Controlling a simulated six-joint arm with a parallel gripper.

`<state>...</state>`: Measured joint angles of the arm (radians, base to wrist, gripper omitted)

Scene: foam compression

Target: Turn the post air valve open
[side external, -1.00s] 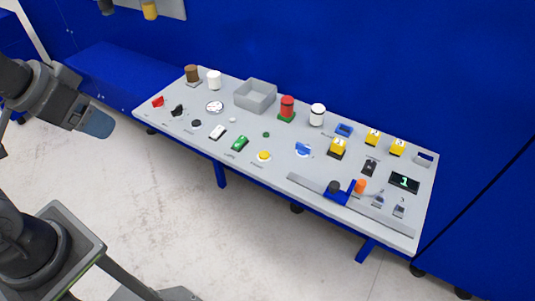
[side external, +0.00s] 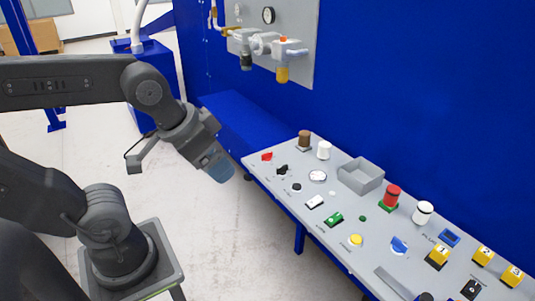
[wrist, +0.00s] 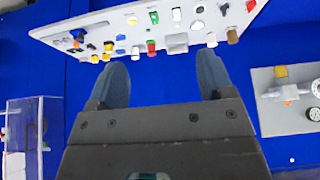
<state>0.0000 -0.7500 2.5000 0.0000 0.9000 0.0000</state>
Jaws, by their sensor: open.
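A grey wall panel (side external: 304,62) at the top of the side view carries air fittings: a gauge (side external: 268,15), a dark bowl (side external: 246,62), a yellow bowl (side external: 282,74) and a yellow part (side external: 233,31) on the piping. I cannot tell which part is the post air valve. The panel also shows at the right edge of the wrist view (wrist: 272,118). My gripper (side external: 219,168) is below and left of this panel in the side view, apart from it. In the wrist view its two blue-grey fingers (wrist: 163,80) are spread with nothing between them.
A grey console table (side external: 327,231) stands to the right of my gripper. It holds a red knob (side external: 267,156), a black knob (side external: 282,170), a grey tray (side external: 361,178), buttons and several blocks. A blue wall (side external: 430,90) rises behind it. Open floor lies below my gripper.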

